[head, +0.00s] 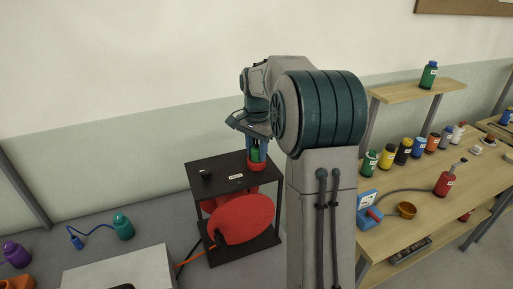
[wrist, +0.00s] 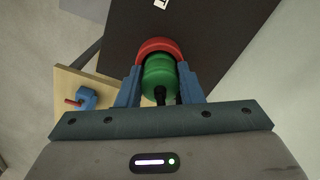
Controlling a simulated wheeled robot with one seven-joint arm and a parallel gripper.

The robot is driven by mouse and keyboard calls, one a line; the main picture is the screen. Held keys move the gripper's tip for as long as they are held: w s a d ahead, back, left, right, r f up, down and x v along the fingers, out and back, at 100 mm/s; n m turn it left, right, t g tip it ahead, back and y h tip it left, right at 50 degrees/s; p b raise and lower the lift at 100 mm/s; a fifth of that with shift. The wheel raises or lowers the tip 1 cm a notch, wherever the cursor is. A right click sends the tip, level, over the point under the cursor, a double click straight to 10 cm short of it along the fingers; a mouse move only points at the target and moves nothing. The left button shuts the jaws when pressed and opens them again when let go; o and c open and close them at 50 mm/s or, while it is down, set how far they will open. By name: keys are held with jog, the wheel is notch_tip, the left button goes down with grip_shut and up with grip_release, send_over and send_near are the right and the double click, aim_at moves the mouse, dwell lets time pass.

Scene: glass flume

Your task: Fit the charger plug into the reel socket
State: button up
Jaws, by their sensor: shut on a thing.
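My gripper (wrist: 160,90) is shut on a green round body, which I take to be the charger plug (wrist: 158,76), held between blue fingers. Dark parts stick out of the plug on the camera side. A red round collar, likely the reel socket (wrist: 158,44), shows just beyond the plug, at the edge of the dark top. In the head view the green plug (head: 255,154) is upright in my gripper (head: 257,150), directly above the red socket (head: 256,166). The plug's lower end is hidden, so I cannot tell how deep it sits.
The black stand (head: 220,182) carries a small black block (head: 205,175) and a white label (head: 236,176). A red reel (head: 243,218) with orange cable hangs below. A wooden bench (head: 420,210) with several bottles stands at right. A teal bottle-shaped item (head: 123,226) lies at left.

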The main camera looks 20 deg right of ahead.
aim_at(257, 147)
jog(key=o, duration=1)
jog(key=shift+r, duration=0.1)
notch_tip(257, 147, up, 11)
jog(key=s+a+n+t, duration=0.2)
jog(key=s+a+n, duration=0.4)
jog(key=s, duration=0.5)
jog(key=s+a+f+n, duration=0.1)
jog(key=s+f+n, duration=0.1)
jog(key=s, duration=0.3)
jog(key=s+a+f+n+t, duration=0.1)
jog(key=s+a+f+n, duration=0.1)
jog(key=s+f, duration=0.3)
jog(key=s+a+f+n+t+b, duration=0.1)
jog(key=s+a+f+n, duration=0.1)
jog(key=s, duration=0.4)
jog(key=shift+a+f, duration=0.15)
jog(key=shift+f, duration=0.55)
jog(key=shift+f, duration=0.1)
